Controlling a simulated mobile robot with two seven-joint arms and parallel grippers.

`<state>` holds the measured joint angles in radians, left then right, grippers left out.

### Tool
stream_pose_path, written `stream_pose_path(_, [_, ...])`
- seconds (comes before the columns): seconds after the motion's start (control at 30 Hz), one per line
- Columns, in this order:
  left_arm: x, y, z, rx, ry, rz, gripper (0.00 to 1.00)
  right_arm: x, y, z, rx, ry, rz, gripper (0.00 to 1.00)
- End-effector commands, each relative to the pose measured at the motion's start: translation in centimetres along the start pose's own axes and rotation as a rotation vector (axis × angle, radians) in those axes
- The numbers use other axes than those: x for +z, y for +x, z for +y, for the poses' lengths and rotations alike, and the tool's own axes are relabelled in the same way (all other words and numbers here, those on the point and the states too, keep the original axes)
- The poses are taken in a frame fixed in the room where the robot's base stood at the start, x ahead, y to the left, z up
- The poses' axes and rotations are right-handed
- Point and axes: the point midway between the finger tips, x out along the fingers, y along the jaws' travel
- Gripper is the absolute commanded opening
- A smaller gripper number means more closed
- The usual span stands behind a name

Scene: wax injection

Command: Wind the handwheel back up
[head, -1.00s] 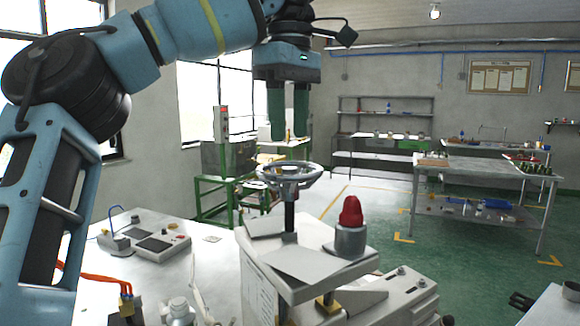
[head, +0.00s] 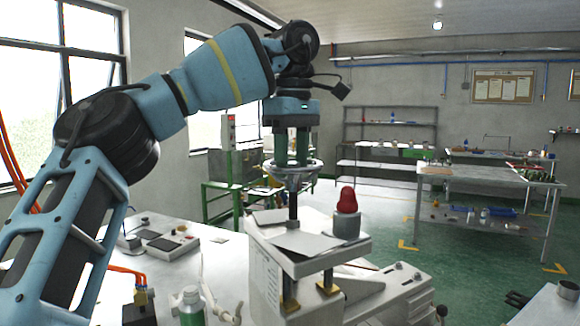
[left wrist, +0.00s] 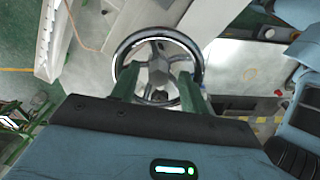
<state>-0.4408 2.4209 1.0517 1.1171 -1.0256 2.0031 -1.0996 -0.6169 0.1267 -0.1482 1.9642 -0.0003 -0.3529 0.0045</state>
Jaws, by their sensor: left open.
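The handwheel (head: 293,166) is a grey metal wheel on a dark vertical screw (head: 292,205) above the wax injection press (head: 264,262). My left gripper (head: 292,160) points straight down at the wheel, with its two green fingers apart. In the left wrist view the fingers (left wrist: 158,90) reach over the wheel's rim (left wrist: 150,34), one on each side of the hub (left wrist: 158,70). The fingertips overlap the wheel in both views; I cannot tell whether they touch it. My right gripper is not clearly visible.
A bench (head: 215,262) with a small device (head: 160,240) and a green-labelled bottle (head: 188,307) lies at left. Worktables (head: 480,178) stand farther back.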

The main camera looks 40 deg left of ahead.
Motion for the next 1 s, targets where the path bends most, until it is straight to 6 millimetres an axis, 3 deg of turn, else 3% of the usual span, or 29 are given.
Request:
stream_pose_path(0.43, [0.12,0.31,0.54,0.004,0.002,-0.001,0.45,-0.07,0.08,-0.47,-0.004,0.013,0.002,0.36])
stream_pose_path(0.8, [0.12,0.31,0.52,0.004,0.002,-0.001,0.0,0.12,0.12,-0.36,-0.003,0.01,-0.002,0.36])
stream_pose_path(1.0, [0.12,0.34,0.54,0.003,-0.014,0.0,0.0,0.37,0.11,-0.2,-0.003,0.004,-0.007,0.36])
